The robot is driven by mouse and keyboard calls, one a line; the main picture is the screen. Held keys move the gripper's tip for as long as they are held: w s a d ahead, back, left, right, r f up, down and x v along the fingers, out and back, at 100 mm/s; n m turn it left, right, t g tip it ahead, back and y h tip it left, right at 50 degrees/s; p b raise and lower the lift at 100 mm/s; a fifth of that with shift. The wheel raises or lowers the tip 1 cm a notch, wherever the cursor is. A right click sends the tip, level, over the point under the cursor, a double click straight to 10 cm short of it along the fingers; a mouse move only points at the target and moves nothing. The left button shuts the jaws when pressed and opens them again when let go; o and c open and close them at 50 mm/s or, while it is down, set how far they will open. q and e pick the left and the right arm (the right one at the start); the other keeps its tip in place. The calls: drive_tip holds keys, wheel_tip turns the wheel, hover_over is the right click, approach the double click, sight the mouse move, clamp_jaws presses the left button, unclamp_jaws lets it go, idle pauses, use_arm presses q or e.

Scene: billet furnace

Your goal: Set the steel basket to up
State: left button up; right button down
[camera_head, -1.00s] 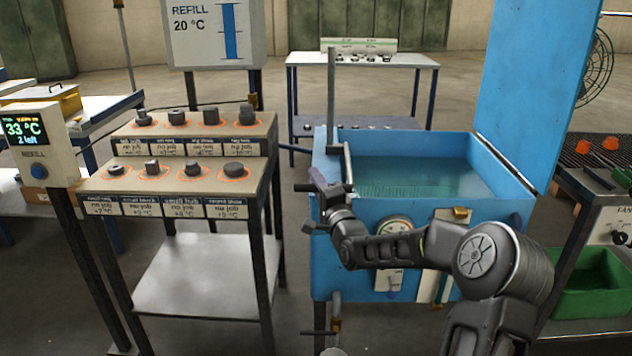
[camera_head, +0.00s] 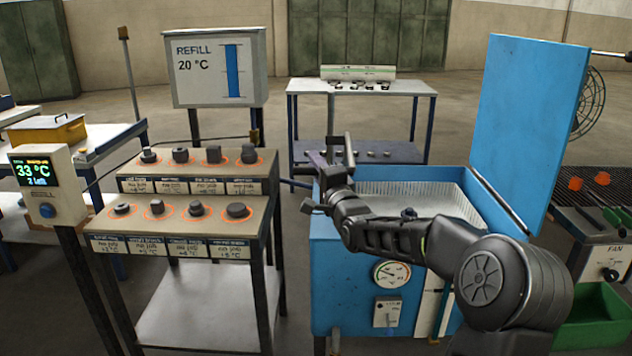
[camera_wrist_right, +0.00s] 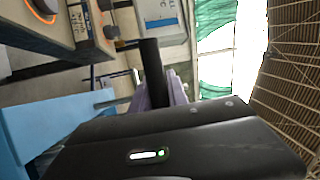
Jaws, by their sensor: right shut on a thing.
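The steel basket (camera_head: 415,195) shows in the head view as a pale wire mesh high inside the blue tank (camera_head: 330,265), near its rim. My right gripper (camera_head: 330,172) is at the tank's left side, shut on the dark handle (camera_head: 349,150) beside the basket. In the right wrist view, the dark handle bar (camera_wrist_right: 152,75) stands beyond my black gripper body, next to a purplish-grey finger (camera_wrist_right: 176,92). The exact grip is partly hidden. My left gripper is in neither current view.
The tank's blue lid (camera_head: 525,120) stands open. A stand with dark knobs in orange rings (camera_head: 190,205) is left of the tank. A temperature panel (camera_head: 45,185) stands far left. A green bin (camera_head: 600,315) and fan control (camera_head: 600,265) are at right.

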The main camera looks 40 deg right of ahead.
wheel_tip(320, 180, up, 7)
drive_tip(key=p, duration=0.2)
drive_tip(key=c, duration=1.3)
unclamp_jaws()
drive_tip(key=shift+f, duration=0.2)
drive_tip(key=v, duration=0.7)
drive_tip(key=shift+s+a+b, duration=0.15)
drive_tip(key=shift+s+b, duration=0.2)
drive_tip(key=shift+b, duration=0.1)
drive_tip(key=shift+f, duration=0.15)
